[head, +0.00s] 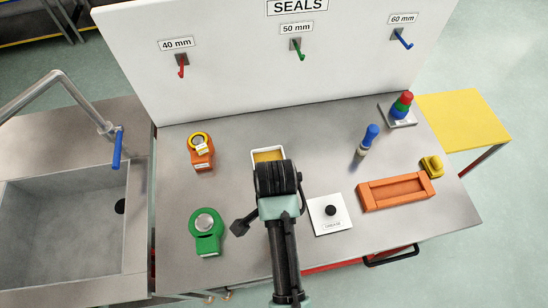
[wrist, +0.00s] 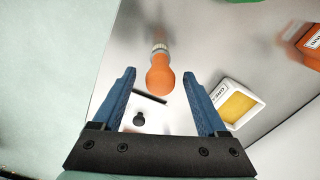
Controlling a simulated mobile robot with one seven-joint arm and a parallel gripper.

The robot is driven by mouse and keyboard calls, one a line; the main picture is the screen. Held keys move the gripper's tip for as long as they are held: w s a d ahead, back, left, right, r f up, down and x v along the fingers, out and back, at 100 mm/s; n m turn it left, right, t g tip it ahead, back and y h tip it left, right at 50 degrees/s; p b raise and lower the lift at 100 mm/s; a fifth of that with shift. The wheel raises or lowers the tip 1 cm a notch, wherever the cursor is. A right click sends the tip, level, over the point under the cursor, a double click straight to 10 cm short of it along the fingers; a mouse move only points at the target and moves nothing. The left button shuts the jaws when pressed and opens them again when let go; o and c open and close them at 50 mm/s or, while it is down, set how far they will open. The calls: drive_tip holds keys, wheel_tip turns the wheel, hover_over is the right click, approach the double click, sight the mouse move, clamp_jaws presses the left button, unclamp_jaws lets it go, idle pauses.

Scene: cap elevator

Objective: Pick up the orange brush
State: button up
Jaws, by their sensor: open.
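The orange brush (wrist: 160,74) shows in the wrist view as a rounded orange handle end, with a pale grey band and a brownish part beyond it. My gripper (wrist: 161,76) is open, with its blue fingers on either side of the handle end in the picture. Clear gaps show on both sides and neither finger touches it. How far the fingertips are from the brush in depth I cannot tell. In the head view my arm covers the middle of the bench, and I cannot make out the orange brush there.
A white tray with yellow content (head: 268,153) and a white card with a black knob (head: 329,214) flank my arm. A blue brush (head: 368,138) stands farther right, near an orange tray (head: 395,207). Green (head: 206,232) and orange (head: 201,152) items stand left, beside the sink (head: 60,225).

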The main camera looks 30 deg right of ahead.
drive_tip(key=shift+f+p, duration=0.75)
drive_tip(key=shift+f, duration=2.05)
clamp_jaws()
